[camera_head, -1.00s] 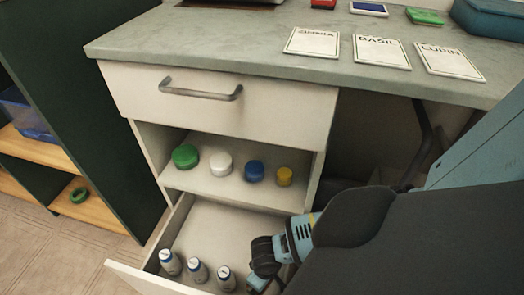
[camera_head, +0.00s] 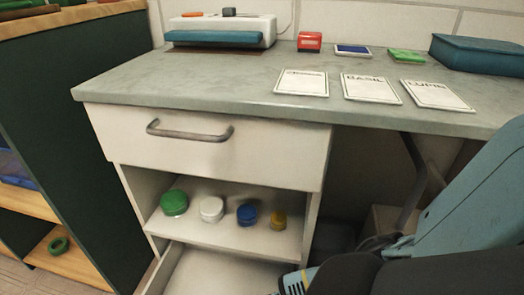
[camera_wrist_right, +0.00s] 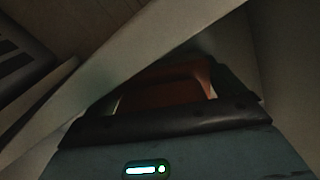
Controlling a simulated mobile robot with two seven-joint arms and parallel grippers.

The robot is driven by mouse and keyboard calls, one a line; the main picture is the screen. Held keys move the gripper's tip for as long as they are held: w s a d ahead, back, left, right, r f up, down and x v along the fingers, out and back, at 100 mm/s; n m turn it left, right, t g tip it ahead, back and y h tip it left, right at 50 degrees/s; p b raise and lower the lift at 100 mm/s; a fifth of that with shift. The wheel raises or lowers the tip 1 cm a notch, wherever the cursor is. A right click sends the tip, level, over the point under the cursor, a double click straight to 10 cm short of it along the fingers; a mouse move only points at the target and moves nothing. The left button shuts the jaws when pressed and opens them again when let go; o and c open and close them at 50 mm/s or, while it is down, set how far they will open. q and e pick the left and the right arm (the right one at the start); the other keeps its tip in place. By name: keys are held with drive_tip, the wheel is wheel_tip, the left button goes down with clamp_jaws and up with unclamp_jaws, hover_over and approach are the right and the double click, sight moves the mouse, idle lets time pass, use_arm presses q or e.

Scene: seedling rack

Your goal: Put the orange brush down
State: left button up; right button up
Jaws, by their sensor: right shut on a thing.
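In the right wrist view my right gripper (camera_wrist_right: 162,104) is shut on a dark orange thing (camera_wrist_right: 165,85), which I take to be the orange brush. The view is dim and only part of the brush shows, with pale panels close around it. In the head view my right arm reaches down at the lower right, and its gripper is below the picture's edge. An open lower drawer (camera_head: 215,275) shows at the bottom, mostly cut off. I cannot tell whether the brush touches anything. My left gripper is in neither view.
The closed upper drawer (camera_head: 250,155) is above. The counter (camera_head: 180,80) has three cards, a red stamp (camera_head: 309,41) and clear room at left.

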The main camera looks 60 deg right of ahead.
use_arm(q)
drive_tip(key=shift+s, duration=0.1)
use_arm(e)
drive_tip(key=o, duration=0.9)
drive_tip(key=shift+f, duration=0.1)
wheel_tip(320, 180, up, 12)
drive_tip(key=p, duration=0.6)
drive_tip(key=shift+r+p, duration=0.2)
drive_tip(key=shift+p, duration=0.2)
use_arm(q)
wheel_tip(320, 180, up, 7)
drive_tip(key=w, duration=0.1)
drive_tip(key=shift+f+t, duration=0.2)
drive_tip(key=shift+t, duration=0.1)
